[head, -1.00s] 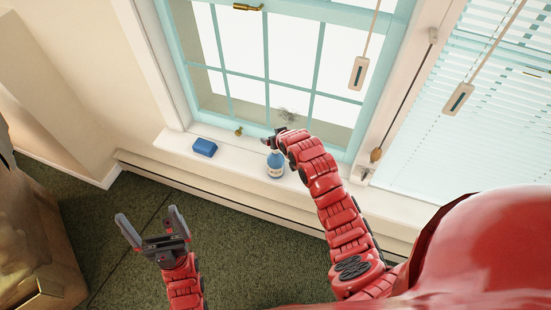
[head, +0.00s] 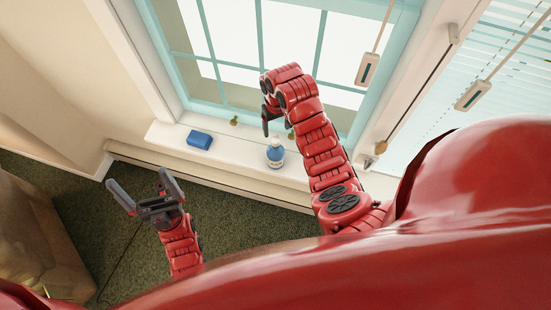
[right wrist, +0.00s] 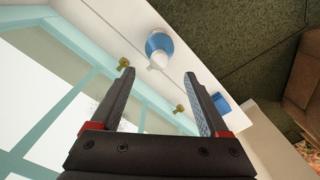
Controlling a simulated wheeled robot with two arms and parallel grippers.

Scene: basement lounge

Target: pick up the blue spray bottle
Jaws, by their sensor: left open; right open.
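The blue spray bottle (head: 275,154) stands on the white windowsill (head: 235,153), with a pale label on its front. In the right wrist view the bottle (right wrist: 158,44) shows beyond the fingertips, its white top pointing towards the gap between them. My right gripper (head: 268,120) is near the window, above and beside the bottle, not touching it as far as I can see. In its wrist view the right gripper (right wrist: 158,75) is open and empty. My left gripper (head: 143,190) is open and empty over the green carpet, well left of the sill.
A blue sponge-like block (head: 199,139) lies on the sill left of the bottle; it also shows in the right wrist view (right wrist: 221,104). Brass window latches (right wrist: 124,62) are close to the right fingers. A brown piece of furniture (head: 40,240) stands at the left.

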